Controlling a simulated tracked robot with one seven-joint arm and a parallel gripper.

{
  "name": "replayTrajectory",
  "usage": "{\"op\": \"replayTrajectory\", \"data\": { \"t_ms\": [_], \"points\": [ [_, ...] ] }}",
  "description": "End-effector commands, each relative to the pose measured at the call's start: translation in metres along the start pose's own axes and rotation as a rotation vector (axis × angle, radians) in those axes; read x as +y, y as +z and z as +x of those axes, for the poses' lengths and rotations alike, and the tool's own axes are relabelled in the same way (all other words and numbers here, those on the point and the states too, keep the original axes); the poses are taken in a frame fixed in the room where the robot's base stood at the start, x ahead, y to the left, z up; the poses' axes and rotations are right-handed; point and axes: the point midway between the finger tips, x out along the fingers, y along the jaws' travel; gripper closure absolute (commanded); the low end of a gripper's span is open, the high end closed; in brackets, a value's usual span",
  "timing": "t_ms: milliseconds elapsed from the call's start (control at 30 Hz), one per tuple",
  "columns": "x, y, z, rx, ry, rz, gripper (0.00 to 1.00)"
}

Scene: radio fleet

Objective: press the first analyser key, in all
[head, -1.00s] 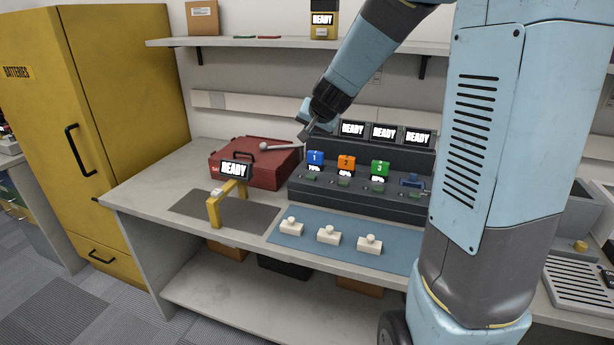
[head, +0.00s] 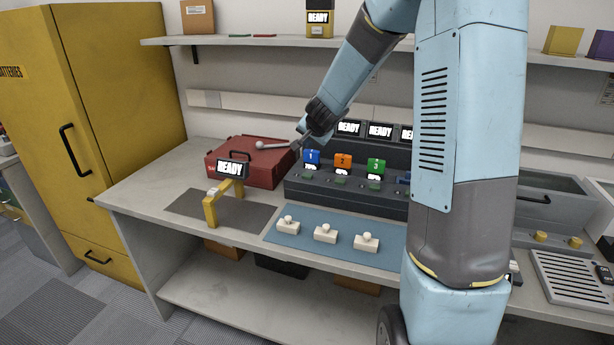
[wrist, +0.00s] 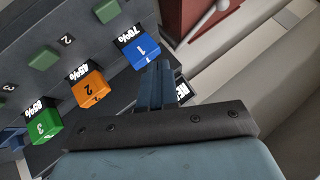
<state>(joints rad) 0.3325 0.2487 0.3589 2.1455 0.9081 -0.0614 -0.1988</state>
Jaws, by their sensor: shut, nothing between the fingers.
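A dark analyser console (head: 395,207) stands on the bench with blue, orange and green numbered blocks in a row. The blue block 1 (head: 311,157) is leftmost; it also shows in the wrist view (wrist: 143,49). Small green keys sit in front of the blocks, the leftmost key (head: 308,177) in front of block 1. A green key also shows in the wrist view (wrist: 107,10). My gripper (head: 297,149) is shut and empty, above and just left of block 1. In the wrist view its fingers (wrist: 157,82) show close beside block 1; contact cannot be told.
A red case (head: 232,170) with a pale rod on top lies left of the console. A yellow stand (head: 210,210) with a READY display stands on a grey mat. White blocks with knobs (head: 325,234) sit on a blue mat in front. A shelf (head: 240,41) runs behind.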

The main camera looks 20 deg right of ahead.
Motion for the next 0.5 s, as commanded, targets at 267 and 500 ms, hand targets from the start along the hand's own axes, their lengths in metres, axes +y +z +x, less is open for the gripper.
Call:
{"op": "replayTrajectory", "data": {
  "t_ms": [267, 500],
  "points": [
    [0.011, 0.009, 0.013, -0.003, 0.004, 0.002, 1.0],
    [0.021, 0.019, 0.027, -0.003, 0.002, 0.004, 1.0]
  ]
}}
